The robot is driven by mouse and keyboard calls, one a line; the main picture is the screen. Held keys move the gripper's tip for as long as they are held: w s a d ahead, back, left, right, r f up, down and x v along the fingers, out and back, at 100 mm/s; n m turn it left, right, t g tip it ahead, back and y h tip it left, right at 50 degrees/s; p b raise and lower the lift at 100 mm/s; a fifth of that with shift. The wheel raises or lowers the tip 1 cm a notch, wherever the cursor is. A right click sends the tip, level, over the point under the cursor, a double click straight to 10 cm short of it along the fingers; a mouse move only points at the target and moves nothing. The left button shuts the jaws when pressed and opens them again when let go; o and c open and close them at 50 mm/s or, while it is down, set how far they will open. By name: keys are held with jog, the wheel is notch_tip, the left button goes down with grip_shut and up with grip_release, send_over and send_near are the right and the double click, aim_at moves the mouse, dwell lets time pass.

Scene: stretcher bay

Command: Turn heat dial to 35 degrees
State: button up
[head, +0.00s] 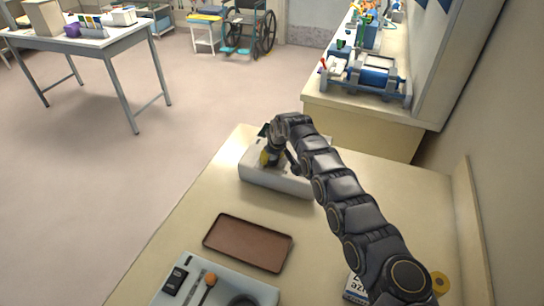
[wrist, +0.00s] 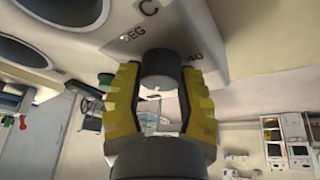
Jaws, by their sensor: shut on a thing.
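The white warmer unit (head: 290,184) stands at the far end of the bench in the head view. My gripper (head: 268,158) is at its top left side, and the arm hides part of it. In the wrist view the heat dial (wrist: 162,66) is a dark grey cylinder on the unit's pale face (wrist: 210,25). My gripper (wrist: 160,85) has its yellow fingers on either side of the dial, shut on it. The marks "C", "DEG" and "40" show near the dial. I cannot read the dial's setting, as no pointer is visible.
A brown tray (head: 248,243) lies on the bench (head: 190,225) nearer to me. A box (head: 355,288) and a yellow roll (head: 440,283) lie by the arm's base. The left bench edge is clear.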

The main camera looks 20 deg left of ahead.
jog(key=n+g+y, duration=0.1)
jog(key=n, duration=0.2)
jog(key=shift+a+n, duration=0.15)
jog(key=shift+n, duration=0.15)
jog(key=shift+n+g, duration=0.4)
jog(key=shift+n, duration=0.4)
jog(key=shift+s+n, duration=0.15)
jog(key=shift+n, duration=0.35)
jog(key=o, duration=1.1)
jog(key=shift+o, duration=0.2)
jog(key=shift+d+r, duration=0.4)
jog(key=shift+r, duration=0.25)
jog(key=v, duration=1)
jog(key=shift+d+r, duration=0.2)
jog(key=shift+r, duration=0.05)
